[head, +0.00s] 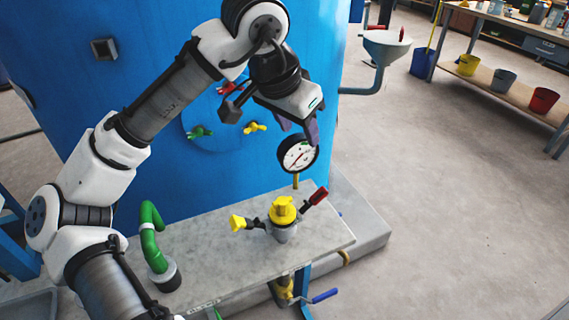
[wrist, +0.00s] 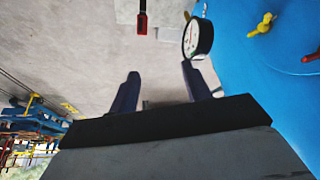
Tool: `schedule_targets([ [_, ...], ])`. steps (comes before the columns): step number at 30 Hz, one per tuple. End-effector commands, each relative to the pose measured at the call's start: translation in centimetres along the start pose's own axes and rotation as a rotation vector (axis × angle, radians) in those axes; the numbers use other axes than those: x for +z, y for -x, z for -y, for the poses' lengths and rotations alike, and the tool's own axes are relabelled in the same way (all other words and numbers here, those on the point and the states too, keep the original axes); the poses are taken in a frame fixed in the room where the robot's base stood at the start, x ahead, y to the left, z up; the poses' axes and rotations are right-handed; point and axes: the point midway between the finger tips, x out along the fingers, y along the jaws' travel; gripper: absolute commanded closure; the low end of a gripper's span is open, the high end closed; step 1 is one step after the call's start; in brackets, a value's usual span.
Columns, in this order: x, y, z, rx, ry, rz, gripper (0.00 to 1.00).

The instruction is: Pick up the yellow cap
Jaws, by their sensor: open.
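The yellow cap (head: 283,208) sits on top of a grey fitting (head: 282,232) on the stone-like shelf (head: 222,268) in front of the blue vessel, in the head view. I do not see the cap in the wrist view. My gripper (head: 298,128) is well above the cap and apart from it, near the pressure gauge. In the wrist view, my gripper (wrist: 160,78) has its two dark fingers spread, with nothing between them but floor behind.
The round gauge (head: 298,153) stands close below my fingers and shows in the wrist view (wrist: 197,38). A red-handled lever (head: 318,196) and a yellow-knobbed side valve (head: 238,222) flank the cap. A green pipe (head: 151,235) stands left. The blue vessel (head: 100,110) rises behind.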

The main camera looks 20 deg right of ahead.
Motion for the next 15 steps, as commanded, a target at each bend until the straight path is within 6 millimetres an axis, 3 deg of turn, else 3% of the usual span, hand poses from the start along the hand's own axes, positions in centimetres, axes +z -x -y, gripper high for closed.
schedule_targets([
  [3,3.1,-0.6,-0.3,0.0,0.007,0.271,0.52],
  [6,4.6,-0.7,-0.4,0.002,0.012,0.384,0.52],
  [10,5.6,-1.9,-0.4,0.006,0.012,0.421,0.52],
  [15,6.9,-5.0,-0.5,0.009,0.011,0.416,0.52],
])
